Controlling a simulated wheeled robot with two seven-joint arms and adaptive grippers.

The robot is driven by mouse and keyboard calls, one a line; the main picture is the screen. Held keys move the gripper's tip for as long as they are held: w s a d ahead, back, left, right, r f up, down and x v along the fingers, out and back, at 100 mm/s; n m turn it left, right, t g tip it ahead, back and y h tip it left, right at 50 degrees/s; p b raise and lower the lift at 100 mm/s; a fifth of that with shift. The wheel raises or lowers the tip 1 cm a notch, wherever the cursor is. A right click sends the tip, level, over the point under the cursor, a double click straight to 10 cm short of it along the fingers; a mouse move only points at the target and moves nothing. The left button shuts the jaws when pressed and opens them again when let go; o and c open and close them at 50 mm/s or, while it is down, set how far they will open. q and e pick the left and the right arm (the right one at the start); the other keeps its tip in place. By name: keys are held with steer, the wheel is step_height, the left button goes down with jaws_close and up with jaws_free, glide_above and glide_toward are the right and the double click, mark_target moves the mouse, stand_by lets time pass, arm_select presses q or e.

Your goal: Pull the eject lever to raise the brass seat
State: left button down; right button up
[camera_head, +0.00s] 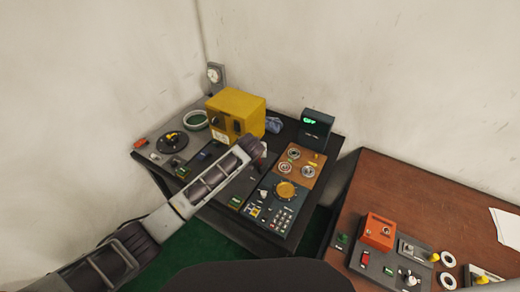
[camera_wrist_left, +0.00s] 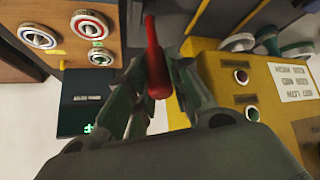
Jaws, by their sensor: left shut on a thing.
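My left gripper (camera_head: 255,148) reaches in from the left in the head view, between the yellow box and the brown ring board. In the left wrist view my left gripper (camera_wrist_left: 148,85) is shut on a red lever handle (camera_wrist_left: 154,62), with a finger on either side of it. My right gripper is not in view.
A yellow box (camera_head: 236,113) stands close behind the gripper; it also shows in the left wrist view (camera_wrist_left: 222,72). The brown board (camera_head: 302,154) carries several rings. A dark display box (camera_head: 316,128) stands behind it. A brown table (camera_head: 410,195) with an orange box (camera_head: 379,231) is at right.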

arm_select(q)
steer(key=shift+s+a+f+t+h+b, duration=0.35)
steer(key=shift+s+a+t+b, duration=0.15)
steer(key=shift+s+t, duration=0.2)
steer(key=shift+s+a+f+t+h+b, duration=0.2)
steer(key=shift+s+a+t+h+b, duration=0.25)
steer(key=shift+s+t, duration=0.25)
steer(key=c, duration=1.6)
jaws_free()
steer(key=shift+o, duration=0.2)
steer(key=shift+s+r, duration=0.1)
steer(key=shift+r, duration=0.05)
steer(key=v, duration=1.1)
steer(key=shift+s, duration=0.3)
steer(key=shift+r, duration=0.15)
